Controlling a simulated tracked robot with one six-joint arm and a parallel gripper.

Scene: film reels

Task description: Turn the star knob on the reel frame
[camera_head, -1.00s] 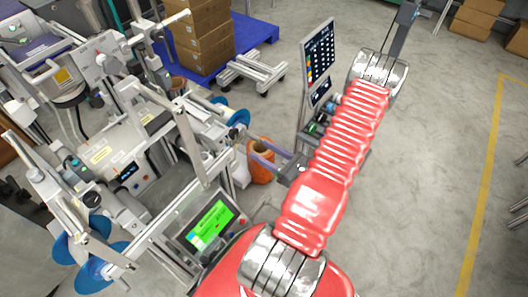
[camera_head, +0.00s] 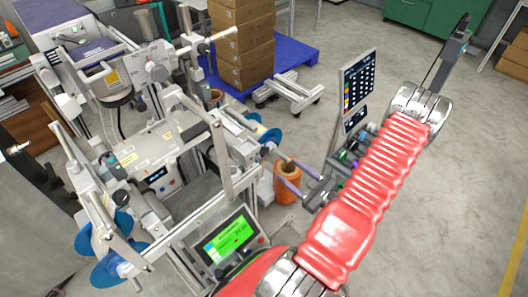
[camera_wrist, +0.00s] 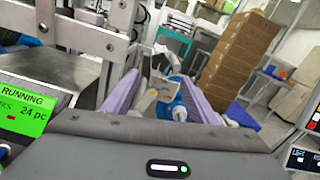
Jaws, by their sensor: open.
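The reel frame (camera_head: 225,160) is a light metal machine on the left of the head view, with blue reels (camera_head: 100,250) at its lower left. My gripper (camera_head: 281,167) has lavender fingers, spread apart and empty, beside the right side of the frame, apart from that knob. In the wrist view the open gripper (camera_wrist: 160,78) has a blue and white part (camera_wrist: 185,100) showing between its fingers, seemingly beyond them. No star knob is clear there.
A green-lit display (camera_head: 230,238) stands near my arm, and a dark control panel (camera_head: 358,85) is right of the gripper. An orange container (camera_head: 287,192) is behind the fingers. Boxes (camera_head: 243,45) on a blue pallet (camera_head: 308,52) stand behind.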

